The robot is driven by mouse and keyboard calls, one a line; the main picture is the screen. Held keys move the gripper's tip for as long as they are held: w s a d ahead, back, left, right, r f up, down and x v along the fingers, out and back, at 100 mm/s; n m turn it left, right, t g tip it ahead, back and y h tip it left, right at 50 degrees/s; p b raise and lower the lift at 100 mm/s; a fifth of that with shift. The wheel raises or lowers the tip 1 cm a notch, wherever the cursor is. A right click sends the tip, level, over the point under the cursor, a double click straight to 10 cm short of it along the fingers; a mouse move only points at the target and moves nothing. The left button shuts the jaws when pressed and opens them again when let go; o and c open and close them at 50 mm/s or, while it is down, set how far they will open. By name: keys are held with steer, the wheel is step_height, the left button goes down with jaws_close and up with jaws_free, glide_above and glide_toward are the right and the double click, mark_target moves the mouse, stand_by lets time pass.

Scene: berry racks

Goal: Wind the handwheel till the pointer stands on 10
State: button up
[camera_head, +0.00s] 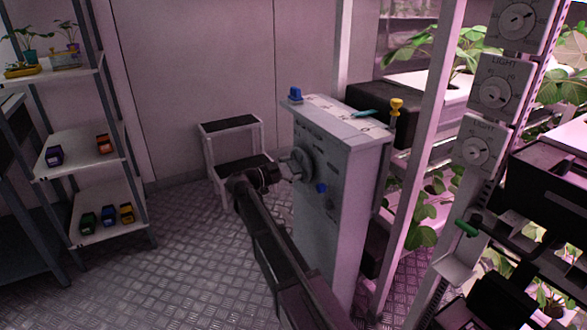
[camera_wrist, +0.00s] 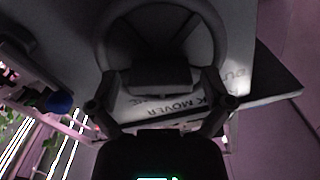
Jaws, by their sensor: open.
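The handwheel (camera_head: 303,163) is a dark spoked wheel on the front face of a grey cabinet (camera_head: 335,210). In the wrist view the handwheel (camera_wrist: 108,40) fills the upper middle, with its rim, spokes and a dark central block showing. My gripper (camera_head: 284,173) is at the wheel's near side in the head view. In the wrist view my gripper (camera_wrist: 158,108) has its two fingers spread wide, below the hub, with nothing clearly held between them. I cannot tell whether a finger touches the wheel. No pointer or number on the wheel's scale can be read.
A step stool (camera_head: 229,125) stands behind. Plant racks with dials (camera_head: 495,94) are right, shelves (camera_head: 85,152) left. Floor between is clear.

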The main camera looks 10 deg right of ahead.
steer(key=shift+d, duration=0.2)
steer(key=shift+c, duration=0.2)
steer(key=c, duration=1)
steer(key=shift+n, duration=0.4)
steer(key=n, duration=1)
steer(key=shift+n, duration=0.3)
steer(key=n, duration=1)
